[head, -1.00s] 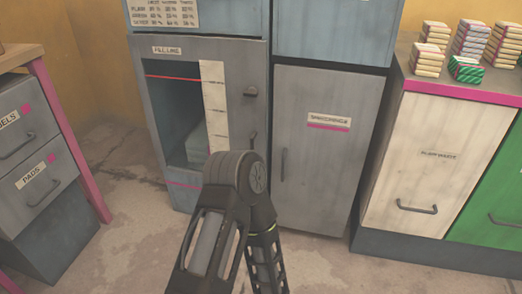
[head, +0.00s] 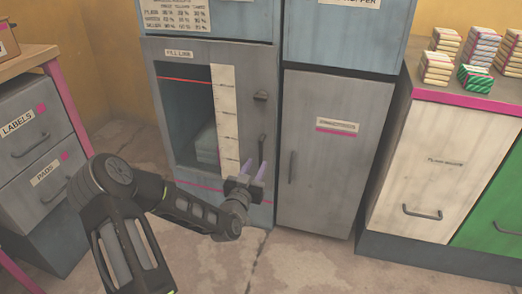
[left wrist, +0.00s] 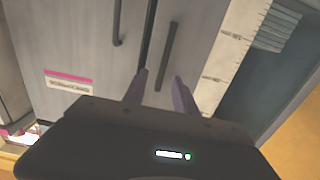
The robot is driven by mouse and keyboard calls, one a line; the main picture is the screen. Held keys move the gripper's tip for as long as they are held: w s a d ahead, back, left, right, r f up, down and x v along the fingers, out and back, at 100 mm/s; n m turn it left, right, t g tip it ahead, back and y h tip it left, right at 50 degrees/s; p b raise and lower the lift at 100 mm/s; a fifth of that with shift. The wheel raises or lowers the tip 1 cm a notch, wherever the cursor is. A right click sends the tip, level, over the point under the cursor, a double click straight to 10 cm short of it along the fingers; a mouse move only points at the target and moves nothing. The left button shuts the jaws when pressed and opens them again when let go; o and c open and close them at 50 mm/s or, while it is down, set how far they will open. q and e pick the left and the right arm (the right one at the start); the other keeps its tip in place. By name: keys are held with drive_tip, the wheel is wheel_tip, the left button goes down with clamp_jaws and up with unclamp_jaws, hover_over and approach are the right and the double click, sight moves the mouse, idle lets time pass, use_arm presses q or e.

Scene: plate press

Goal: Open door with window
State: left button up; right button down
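The grey door with the window (head: 255,110) is the left lower cabinet door, labelled "FILL LINE", and it looks closed. Its window (head: 190,110) has a red line and a white scale strip beside it; a pale stack shows behind. Its dark vertical bar handle (head: 262,146) is near the right edge, and also shows in the left wrist view (left wrist: 167,58). My left gripper (head: 256,165) is open and empty, just below the handle in the head view. In the left wrist view its fingers (left wrist: 160,85) point toward the handle, with the handle's lower end between their lines. My right gripper is out of view.
A closed grey door (head: 335,170) with its own handle (head: 292,167) adjoins on the right. A drawer unit (head: 35,150) stands at left. A pink-edged counter (head: 470,97) with small stacks is at right. The floor in front is clear.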

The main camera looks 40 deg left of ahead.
sight(260, 153)
use_arm(q)
drive_tip(key=shift+s+a+r, duration=0.1)
drive_tip(key=shift+a+r, duration=0.1)
drive_tip(key=shift+a, duration=0.05)
drive_tip(key=b+x, duration=0.2)
drive_tip(key=x, duration=0.4)
drive_tip(key=shift+w+f, duration=0.15)
drive_tip(key=shift+w, duration=0.2)
drive_tip(key=shift+w+a+b, duration=0.25)
drive_tip(key=shift+w+b, duration=0.1)
drive_tip(key=shift+w, duration=0.2)
clamp_jaws()
